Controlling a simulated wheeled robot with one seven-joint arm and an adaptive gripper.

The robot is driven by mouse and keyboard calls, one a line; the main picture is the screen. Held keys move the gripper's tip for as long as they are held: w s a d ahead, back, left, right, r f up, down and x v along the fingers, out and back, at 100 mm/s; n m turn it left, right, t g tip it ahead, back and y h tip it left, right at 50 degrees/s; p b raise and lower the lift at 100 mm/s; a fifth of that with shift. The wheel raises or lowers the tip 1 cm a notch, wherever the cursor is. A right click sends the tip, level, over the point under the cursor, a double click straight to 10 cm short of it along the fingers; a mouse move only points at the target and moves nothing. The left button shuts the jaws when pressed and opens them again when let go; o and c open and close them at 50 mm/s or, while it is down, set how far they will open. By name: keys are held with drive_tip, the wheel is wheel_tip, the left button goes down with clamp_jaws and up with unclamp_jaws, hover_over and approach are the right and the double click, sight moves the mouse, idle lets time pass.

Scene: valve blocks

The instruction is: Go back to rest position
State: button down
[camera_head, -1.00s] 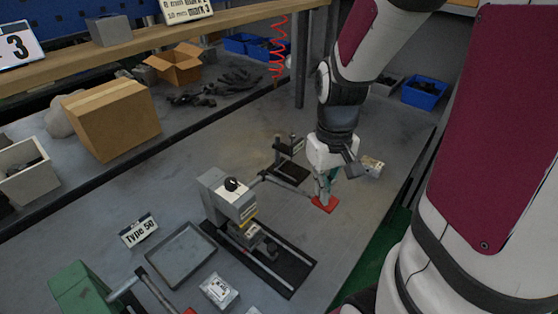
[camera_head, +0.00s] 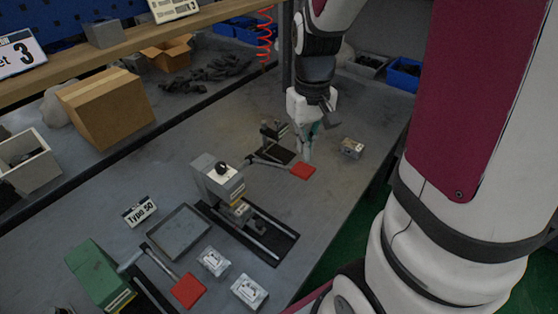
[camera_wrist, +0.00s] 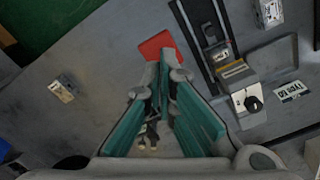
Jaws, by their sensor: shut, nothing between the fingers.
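My gripper (camera_head: 307,157) is shut and empty, pointing down just behind the red plate (camera_head: 303,171) at the end of a lever. In the wrist view the closed fingertips (camera_wrist: 163,66) lie near the red plate (camera_wrist: 157,45); I cannot tell whether they touch it. The lever belongs to a black stand (camera_head: 276,140). A small valve block (camera_head: 352,148) sits on the bench to the right of my gripper, and it also shows in the wrist view (camera_wrist: 62,90).
A grey press-like fixture (camera_head: 218,180) on a black rail stands left of my gripper. Nearer are a shallow tray (camera_head: 183,209), two pale valve blocks (camera_head: 213,262) (camera_head: 249,291) and a green machine (camera_head: 99,275) with a red-ended lever. A shelf (camera_head: 150,38) overhangs the back. Bench right of the gripper is mostly clear.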

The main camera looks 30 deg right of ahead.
idle(0.4)
drive_tip(key=s+a+r+t, duration=0.2)
drive_tip(key=s+a+r, duration=0.3)
drive_tip(key=r, duration=0.2)
drive_tip(key=s+a+r+n+t, duration=0.1)
drive_tip(key=s+a+r+t, duration=0.2)
drive_tip(key=s+a+r, duration=0.2)
wheel_tip(320, 180, up, 3)
drive_tip(key=shift+s+a+f+n, duration=0.1)
drive_tip(key=shift+s+a+n, duration=0.2)
drive_tip(key=shift+a, duration=0.2)
